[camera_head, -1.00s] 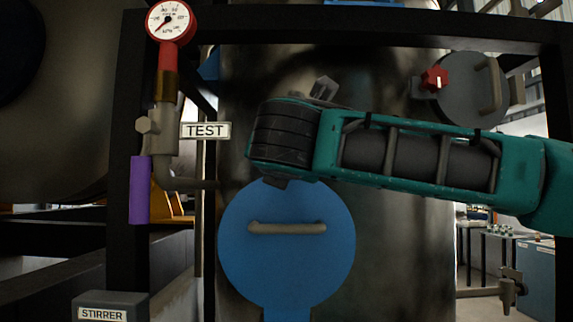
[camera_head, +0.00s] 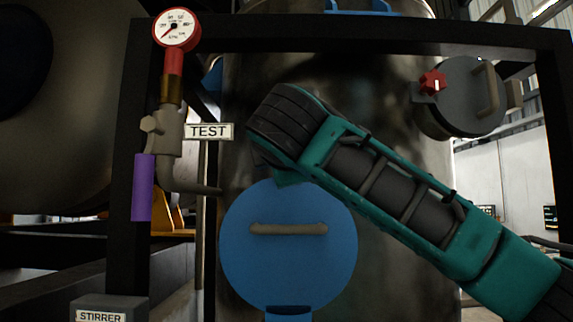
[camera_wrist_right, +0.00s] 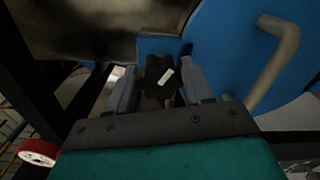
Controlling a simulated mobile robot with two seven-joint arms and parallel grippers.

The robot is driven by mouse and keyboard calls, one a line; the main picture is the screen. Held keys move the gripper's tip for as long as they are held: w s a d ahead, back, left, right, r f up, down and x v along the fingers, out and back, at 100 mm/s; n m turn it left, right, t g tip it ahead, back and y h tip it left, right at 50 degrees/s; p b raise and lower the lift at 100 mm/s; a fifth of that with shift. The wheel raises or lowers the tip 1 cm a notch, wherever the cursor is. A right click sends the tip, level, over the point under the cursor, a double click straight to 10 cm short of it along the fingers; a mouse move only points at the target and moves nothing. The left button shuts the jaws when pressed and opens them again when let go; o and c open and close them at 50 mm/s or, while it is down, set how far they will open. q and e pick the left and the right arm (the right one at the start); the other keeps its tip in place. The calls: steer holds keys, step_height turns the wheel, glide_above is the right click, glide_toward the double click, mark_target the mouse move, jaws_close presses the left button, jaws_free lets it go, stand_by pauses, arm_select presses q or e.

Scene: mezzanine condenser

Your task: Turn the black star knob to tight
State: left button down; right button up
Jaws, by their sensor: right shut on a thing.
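The black star knob (camera_wrist_right: 158,78) with a white pointer mark shows in the right wrist view, between the two grey fingers of my right gripper (camera_wrist_right: 159,86). The fingers are shut on the knob, one on each side. The white mark slants up to the right. In the head view my right arm crosses the tank's front from the lower right and hides the knob and the fingers. My left gripper is in neither view.
A blue round hatch (camera_head: 288,265) with a bar handle lies just below my right wrist. To the left are a pressure gauge (camera_head: 176,30), a TEST label (camera_head: 208,131) and a purple sleeve (camera_head: 142,187).

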steer(key=m, duration=0.3)
steer(key=shift+m+b, duration=0.3)
steer(key=shift+b, duration=0.05)
steer(key=m, duration=0.3)
steer(key=shift+r, duration=0.1)
steer(key=shift+r+m+b, duration=0.1)
steer(key=shift+m+b, duration=0.2)
steer(key=shift+m, duration=0.7)
steer(key=shift+c, duration=0.2)
steer(key=shift+m, duration=0.4)
steer(key=shift+s+r+m, duration=0.1)
steer(key=shift+r+m, duration=0.1)
steer(key=shift+m, duration=0.3)
steer(key=o, duration=0.9)
steer(key=shift+o, duration=0.7)
steer(key=shift+f, duration=0.15)
